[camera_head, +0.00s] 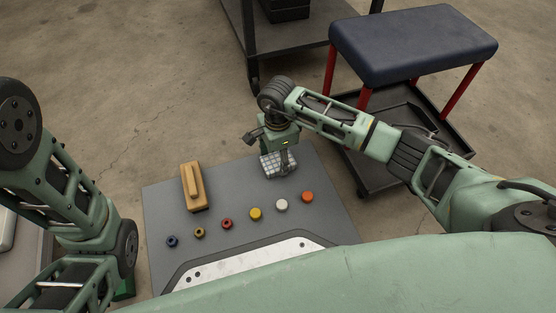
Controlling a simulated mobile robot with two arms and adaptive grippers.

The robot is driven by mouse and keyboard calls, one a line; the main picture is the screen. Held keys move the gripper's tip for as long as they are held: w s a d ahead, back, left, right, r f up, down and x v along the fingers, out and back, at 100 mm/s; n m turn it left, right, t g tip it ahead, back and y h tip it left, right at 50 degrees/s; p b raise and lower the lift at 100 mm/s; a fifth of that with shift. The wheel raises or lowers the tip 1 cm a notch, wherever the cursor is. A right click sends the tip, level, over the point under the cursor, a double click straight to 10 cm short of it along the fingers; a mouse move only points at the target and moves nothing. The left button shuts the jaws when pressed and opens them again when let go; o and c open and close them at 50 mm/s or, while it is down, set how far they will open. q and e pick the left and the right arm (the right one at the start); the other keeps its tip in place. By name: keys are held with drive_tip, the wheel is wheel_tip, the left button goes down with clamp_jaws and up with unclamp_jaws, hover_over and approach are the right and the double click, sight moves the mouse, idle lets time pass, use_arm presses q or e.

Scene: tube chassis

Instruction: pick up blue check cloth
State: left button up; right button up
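The check cloth (269,169) is a small folded pad with a pale grey-white check pattern; its blue hardly shows. It lies near the far right edge of the grey work surface. My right gripper (267,153) is over the cloth, its fingers apart. Whether a finger touches the cloth is unclear. My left arm comes in at the left, and its gripper is not in view.
A tan wooden block (194,187) lies on the grey work surface (225,175), left of the cloth. A row of small coloured knobs (255,214) runs nearer me, with a pale metal plate (245,262) below. A dark-topped stool (412,45) on a black wheeled base stands beyond my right arm.

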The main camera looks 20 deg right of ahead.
sight(278, 160)
drive_tip(key=c, duration=0.7)
drive_tip(key=shift+r, duration=0.1)
wheel_tip(278, 160, up, 10)
drive_tip(key=p, duration=0.7)
drive_tip(key=shift+p, duration=0.3)
